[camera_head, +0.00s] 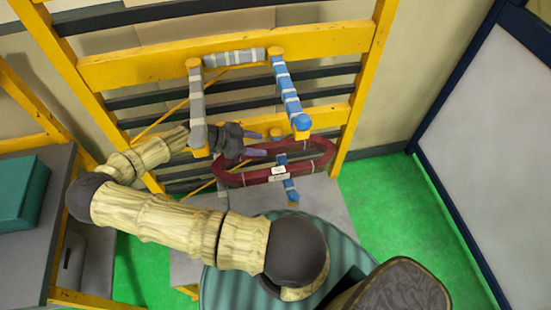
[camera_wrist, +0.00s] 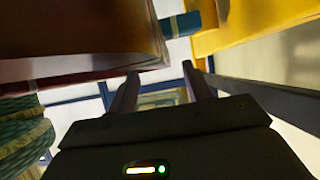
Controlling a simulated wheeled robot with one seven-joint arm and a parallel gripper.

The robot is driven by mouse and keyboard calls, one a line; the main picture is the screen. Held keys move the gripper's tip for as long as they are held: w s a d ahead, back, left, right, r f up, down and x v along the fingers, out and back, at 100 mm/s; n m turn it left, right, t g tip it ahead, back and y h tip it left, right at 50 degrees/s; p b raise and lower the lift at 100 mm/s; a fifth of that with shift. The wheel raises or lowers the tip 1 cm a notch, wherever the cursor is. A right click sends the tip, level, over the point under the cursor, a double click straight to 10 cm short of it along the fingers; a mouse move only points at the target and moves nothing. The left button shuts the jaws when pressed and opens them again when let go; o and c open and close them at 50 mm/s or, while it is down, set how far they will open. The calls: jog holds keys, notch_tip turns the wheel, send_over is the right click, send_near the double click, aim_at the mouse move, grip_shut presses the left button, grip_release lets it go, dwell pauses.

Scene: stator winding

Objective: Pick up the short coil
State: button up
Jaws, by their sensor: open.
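One dark red, elongated ring-shaped coil (camera_head: 312,169) with white labels on its near side hangs at the yellow rack, around the lower blue-wrapped peg area. I cannot tell from its look alone whether it is the short one. My gripper (camera_head: 259,145) is at the coil's upper left side, its fingers pointing right. In the wrist view, my gripper (camera_wrist: 160,70) has its two fingers apart with nothing between them. A large reddish-brown surface, likely the coil (camera_wrist: 85,35), lies close by at upper left, beside the left finger. Contact with it cannot be told.
The yellow rack (camera_head: 355,110) carries grey-wrapped and blue-wrapped pegs (camera_head: 288,92) above the coil. A blue peg (camera_wrist: 180,24) and yellow beam (camera_wrist: 250,25) are close ahead in the wrist view. A grey bench with a teal box (camera_head: 22,192) stands left. Green floor is clear at right.

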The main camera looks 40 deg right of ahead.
aim_at(267, 145)
jog(key=shift+p+x, duration=0.7)
jog(key=shift+x, duration=1.1)
jog(key=shift+a, duration=0.1)
jog(key=shift+c, duration=0.2)
jog(key=shift+r, duration=0.1)
grip_shut()
